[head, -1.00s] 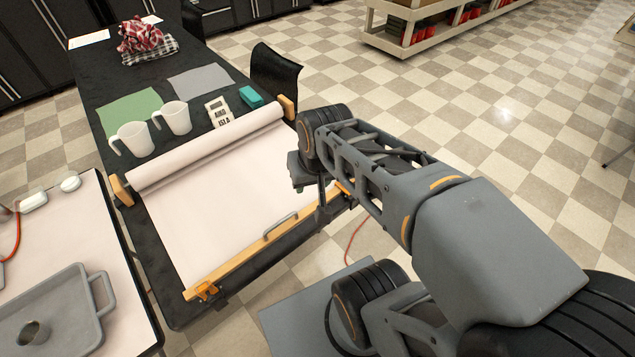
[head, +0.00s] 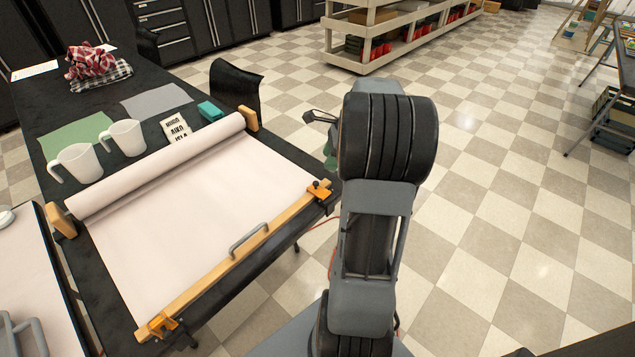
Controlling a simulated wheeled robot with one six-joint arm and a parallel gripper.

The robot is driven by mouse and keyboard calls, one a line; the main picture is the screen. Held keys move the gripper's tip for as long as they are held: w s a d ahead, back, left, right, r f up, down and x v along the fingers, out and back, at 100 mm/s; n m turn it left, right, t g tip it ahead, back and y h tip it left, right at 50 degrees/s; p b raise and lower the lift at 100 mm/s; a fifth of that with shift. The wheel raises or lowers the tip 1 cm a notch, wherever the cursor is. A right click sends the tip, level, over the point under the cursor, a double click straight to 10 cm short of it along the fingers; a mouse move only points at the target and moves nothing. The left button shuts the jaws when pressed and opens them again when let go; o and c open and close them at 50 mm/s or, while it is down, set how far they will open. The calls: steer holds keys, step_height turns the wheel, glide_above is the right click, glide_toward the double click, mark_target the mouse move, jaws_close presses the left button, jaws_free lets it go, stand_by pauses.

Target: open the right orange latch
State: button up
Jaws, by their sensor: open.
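The right orange latch (head: 319,190) sits at the right end of a wooden bar (head: 222,268) on the table's near edge, with a dark knob on top. Whether it is latched cannot be told. A matching left orange latch (head: 160,325) is at the bar's other end. The bar carries a grey handle (head: 249,240) and lies across a pale paper sheet (head: 190,225). My gripper (head: 318,118) shows only partly, past my arm, raised above the floor beyond the table's right edge. It is open and apart from the right latch. Most of it is hidden by my arm.
A paper roll (head: 155,167) lies between wooden end blocks. A black chair (head: 236,90) is beyond the table.

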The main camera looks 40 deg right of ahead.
mark_target(316, 183)
steer(key=b+x, duration=0.1)
steer(key=x, duration=0.8)
steer(key=shift+f, duration=0.2)
steer(key=shift+b, duration=0.3)
jaws_close()
